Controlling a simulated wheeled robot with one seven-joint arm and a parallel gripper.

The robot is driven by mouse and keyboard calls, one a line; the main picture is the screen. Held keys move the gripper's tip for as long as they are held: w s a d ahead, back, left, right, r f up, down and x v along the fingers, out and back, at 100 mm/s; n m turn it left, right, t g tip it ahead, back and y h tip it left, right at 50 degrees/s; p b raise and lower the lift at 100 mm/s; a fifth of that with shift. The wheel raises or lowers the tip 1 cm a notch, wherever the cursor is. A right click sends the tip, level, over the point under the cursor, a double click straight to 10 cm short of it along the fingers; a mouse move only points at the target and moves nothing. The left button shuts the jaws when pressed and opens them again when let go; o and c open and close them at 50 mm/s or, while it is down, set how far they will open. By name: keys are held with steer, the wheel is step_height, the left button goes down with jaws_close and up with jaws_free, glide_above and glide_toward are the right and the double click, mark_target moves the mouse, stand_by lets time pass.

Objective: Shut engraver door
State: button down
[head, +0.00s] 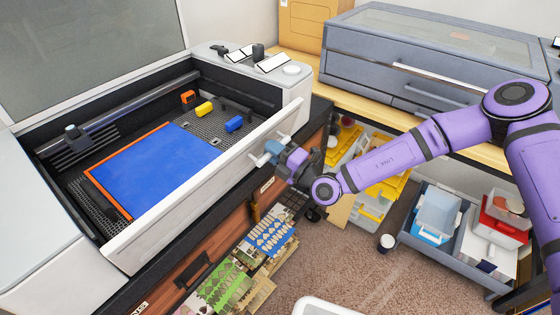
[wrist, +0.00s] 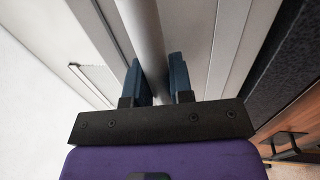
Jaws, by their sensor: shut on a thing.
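The engraver (head: 205,55) is a large white machine at left, its dark inside open to view from above. A glazed lid (head: 85,45) stands raised at its back left. A long white front door (head: 190,195) runs along the near side, roughly upright; I cannot tell whether a gap remains at its edge. My gripper (head: 272,152) is at the right part of this door, shut on its pale bar handle (head: 258,161). In the wrist view, the blue fingers of my gripper (wrist: 156,80) sit either side of the grey handle bar (wrist: 145,35).
Inside lie a blue sheet (head: 155,168) and small orange, yellow and blue blocks. A grey cabinet (head: 430,60) stands on the wooden bench behind my arm. Below are a storage bin (head: 455,258), a cup (head: 386,243) and cut sheets (head: 270,238). Some carpet (head: 340,265) is clear.

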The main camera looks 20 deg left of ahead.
mark_target(263, 141)
steer(key=shift+w+a+r, duration=0.15)
steer(key=shift+a+r, duration=0.15)
steer(key=shift+a, duration=0.25)
steer(key=shift+w+a+r, duration=0.2)
steer(key=shift+a+r, duration=0.1)
steer(key=shift+a, duration=0.3)
steer(key=shift+w+a+r, duration=0.15)
steer(key=shift+a+r, duration=0.15)
steer(key=shift+a, duration=0.25)
steer(key=c, duration=1.3)
jaws_free()
steer(key=v, duration=1)
steer(key=shift+d, duration=0.4)
steer(key=shift+s+f, duration=0.1)
